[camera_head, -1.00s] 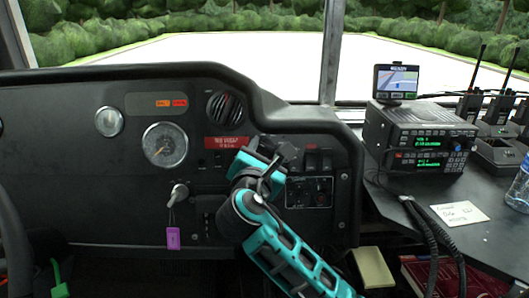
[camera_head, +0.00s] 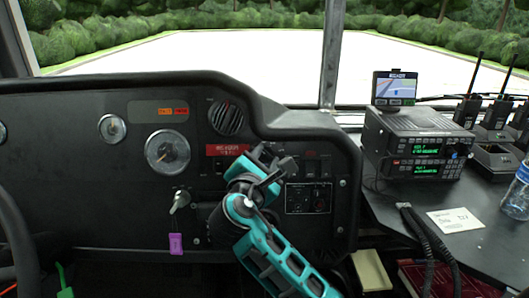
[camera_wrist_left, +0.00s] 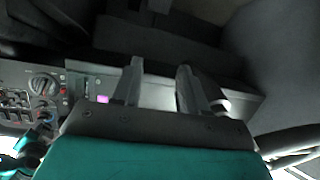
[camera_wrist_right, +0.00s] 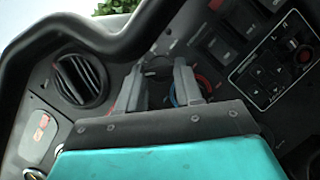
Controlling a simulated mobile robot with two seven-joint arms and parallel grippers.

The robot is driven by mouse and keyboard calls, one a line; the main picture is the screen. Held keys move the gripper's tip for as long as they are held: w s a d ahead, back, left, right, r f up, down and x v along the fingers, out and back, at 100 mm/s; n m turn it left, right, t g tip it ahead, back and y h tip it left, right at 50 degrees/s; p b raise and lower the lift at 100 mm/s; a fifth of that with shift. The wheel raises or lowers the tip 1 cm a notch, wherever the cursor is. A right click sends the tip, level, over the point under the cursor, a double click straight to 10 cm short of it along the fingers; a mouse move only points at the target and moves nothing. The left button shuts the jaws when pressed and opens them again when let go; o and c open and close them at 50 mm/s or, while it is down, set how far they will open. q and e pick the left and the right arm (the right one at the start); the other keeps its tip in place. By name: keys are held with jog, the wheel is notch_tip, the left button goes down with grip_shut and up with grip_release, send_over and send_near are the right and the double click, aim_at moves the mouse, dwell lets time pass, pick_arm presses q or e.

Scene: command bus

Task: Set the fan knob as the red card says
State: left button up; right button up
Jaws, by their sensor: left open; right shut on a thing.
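The red card (camera_head: 227,150) with pale lettering is on the dashboard below the round vent; its text is too small to read. My right gripper (camera_head: 262,160) is at the dashboard just right of the card. In the right wrist view its fingers (camera_wrist_right: 160,75) are closed around a dark knob, mostly hidden between them. A blue and red arc (camera_wrist_right: 203,84) shows around the fingers there. I cannot read the knob's setting. My left gripper (camera_wrist_left: 155,75) is open and empty in the left wrist view, away from the dashboard face.
The round vent (camera_head: 226,117) is above the card. A switch panel (camera_head: 308,198) is right of my right gripper. A key with a purple tag (camera_head: 176,243) hangs at left. Radios (camera_head: 415,145), a white note (camera_head: 455,220) and a bottle (camera_head: 517,190) are on the right shelf.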

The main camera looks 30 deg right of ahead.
jog(key=shift+a+r+m+g+p, duration=0.1)
jog(key=shift+r+m+g+p, duration=0.1)
jog(key=shift+m+p, duration=0.3)
jog(key=shift+r+m+g+p, duration=0.1)
jog(key=shift+m+g+p, duration=0.15)
jog(key=shift+m, duration=0.35)
jog(key=shift+m+p, duration=0.5)
jog(key=m+g+p, duration=0.2)
jog(key=m+p, duration=0.1)
jog(key=shift+w+f+m, duration=0.1)
jog(key=shift+m, duration=0.6)
